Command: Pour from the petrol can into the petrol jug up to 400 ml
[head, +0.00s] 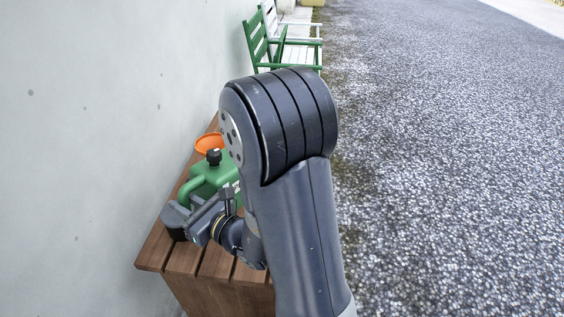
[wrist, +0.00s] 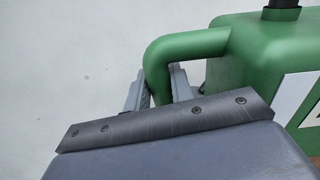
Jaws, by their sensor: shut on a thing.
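The green petrol can (head: 209,178) stands upright on the wooden bench, with a dark cap on top and a curved handle on its left side. It also shows large at the right of the wrist view (wrist: 255,55), with a pale label partly in view. My gripper (wrist: 162,85) is shut on the can's handle, with one finger on each side of it. In the head view my gripper (head: 196,214) is at the can's near left side, partly hidden. An orange round rim (head: 209,143) shows behind the can; I cannot tell whether it belongs to the petrol jug.
The slatted wooden bench (head: 183,262) runs along a pale wall (head: 120,120) on the left. Green and white chairs (head: 262,42) stand beyond it. Open gravel (head: 450,150) lies to the right. My arm hides much of the bench's right side.

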